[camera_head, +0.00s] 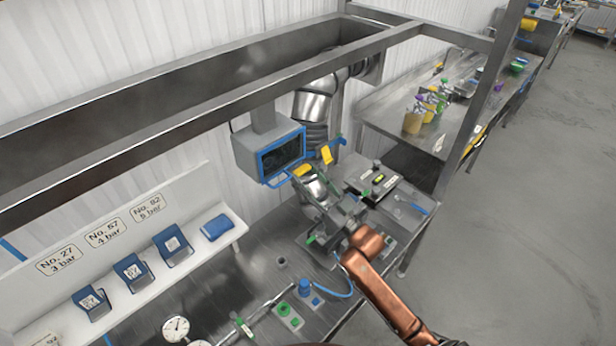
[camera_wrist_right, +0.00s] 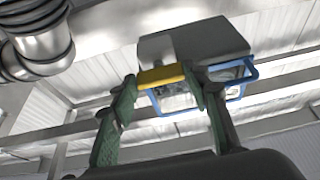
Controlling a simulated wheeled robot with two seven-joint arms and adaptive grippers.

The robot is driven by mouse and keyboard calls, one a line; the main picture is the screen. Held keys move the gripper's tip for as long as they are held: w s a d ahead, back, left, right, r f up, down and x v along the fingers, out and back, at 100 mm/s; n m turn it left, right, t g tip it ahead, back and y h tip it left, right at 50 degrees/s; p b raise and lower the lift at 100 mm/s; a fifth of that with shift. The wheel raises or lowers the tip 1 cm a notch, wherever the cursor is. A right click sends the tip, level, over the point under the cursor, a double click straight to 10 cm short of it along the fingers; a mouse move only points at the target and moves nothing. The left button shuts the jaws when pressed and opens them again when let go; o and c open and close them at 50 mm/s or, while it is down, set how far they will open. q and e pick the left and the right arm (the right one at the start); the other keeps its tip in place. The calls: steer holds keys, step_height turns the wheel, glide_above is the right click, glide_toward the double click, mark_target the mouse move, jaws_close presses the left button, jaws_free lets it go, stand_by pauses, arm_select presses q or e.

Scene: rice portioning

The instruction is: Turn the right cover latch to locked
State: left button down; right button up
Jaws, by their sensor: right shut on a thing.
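A yellow latch handle (camera_head: 304,170) shows below the grey box with a blue-framed screen. In the right wrist view the yellow handle (camera_wrist_right: 160,76) lies as a bar between two dark green fingers. My right gripper (camera_wrist_right: 162,82) is shut on it. In the head view my copper right arm comes in from the lower right, and the grey gripper parts stand crowded against the silver machine, so the fingertips are hard to make out. A second yellow piece (camera_head: 326,154) sits to the right of the handle. My left gripper is not in view.
The grey screen box (camera_head: 262,150) with its blue rail stands close behind the handle. A silver pipe (camera_head: 315,103) hangs above. A bench (camera_head: 372,120) with bottles stands at the upper right. Blue holders (camera_head: 172,248) line the left shelf. Open floor lies at the right.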

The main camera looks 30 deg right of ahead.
steer(key=shift+n, duration=0.3)
steer(key=n+y+b, duration=0.1)
steer(key=n, duration=0.1)
steer(key=n+g+y+b, duration=0.1)
steer(key=n, duration=0.1)
steer(key=shift+d+f+n+y, duration=0.1)
steer(key=shift+d+n+y, duration=0.1)
steer(key=shift+n+y, duration=0.1)
steer(key=n+g+y, duration=0.1)
steer(key=n, duration=0.3)
steer(key=n+g+y+b, duration=0.1)
steer(key=n+g, duration=0.1)
steer(key=n, duration=0.2)
steer(key=n+g+b, duration=0.1)
steer(key=n, duration=0.2)
steer(key=shift+w+d+r+n+g+y, duration=0.15)
steer(key=shift+d+r+n+g+y, duration=0.15)
steer(key=shift+r+n+y, duration=0.1)
steer(key=n+g, duration=0.1)
steer(key=n, duration=0.1)
steer(key=n+g, duration=0.1)
steer(key=n, duration=0.2)
steer(key=shift+r+h, duration=0.15)
steer(key=shift+h, duration=0.15)
steer(key=shift+n, duration=0.4)
